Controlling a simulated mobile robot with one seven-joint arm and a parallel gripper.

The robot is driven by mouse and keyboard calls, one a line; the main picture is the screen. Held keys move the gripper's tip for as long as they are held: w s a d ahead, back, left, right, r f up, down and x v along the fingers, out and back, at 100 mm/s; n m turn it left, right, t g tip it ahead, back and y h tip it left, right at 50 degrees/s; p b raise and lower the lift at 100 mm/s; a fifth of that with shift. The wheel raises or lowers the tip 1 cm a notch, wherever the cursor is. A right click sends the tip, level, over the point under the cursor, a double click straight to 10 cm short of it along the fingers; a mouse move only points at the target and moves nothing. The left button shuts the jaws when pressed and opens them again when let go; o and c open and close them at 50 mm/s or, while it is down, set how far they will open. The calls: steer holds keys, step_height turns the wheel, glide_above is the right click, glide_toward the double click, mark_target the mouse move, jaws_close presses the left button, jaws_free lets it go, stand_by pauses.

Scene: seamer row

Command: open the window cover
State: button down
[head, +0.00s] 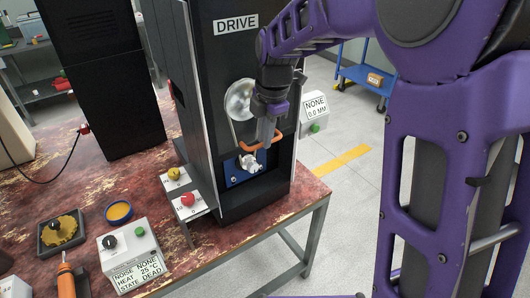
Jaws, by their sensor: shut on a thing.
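A tall dark machine marked DRIVE (222,60) stands on the red worn table. An orange bar handle (248,147) shows low on its front, over an opening with a blue plate and a white part (252,162) inside. I take the handle to belong to the window cover; the cover panel itself is hard to make out. My gripper (265,137) comes down from above and is shut on the orange handle. My gripper and wrist hide part of the handle and the machine front. A round silver disc (238,100) sits just above the handle, left of my wrist.
A small stand with a yellow knob (174,173) and a red knob (188,199) is left of the opening. A white status box (130,256) stands on the table's front. A black cabinet (105,80) is behind left. Open floor lies right of the table.

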step_height(320, 180, up, 9)
steer(key=shift+f, duration=0.2)
steer(key=c, duration=0.9)
jaws_free()
steer(key=shift+f, duration=0.1)
steer(key=s+r, duration=0.1)
steer(key=r, duration=0.4)
steer(key=d+r, duration=0.1)
steer(key=r, duration=0.5)
steer(key=s+r, duration=0.1)
steer(key=r, duration=0.5)
steer(key=shift+s+d+r, duration=0.1)
steer(key=shift+s+d, duration=0.2)
steer(key=shift+d, duration=0.1)
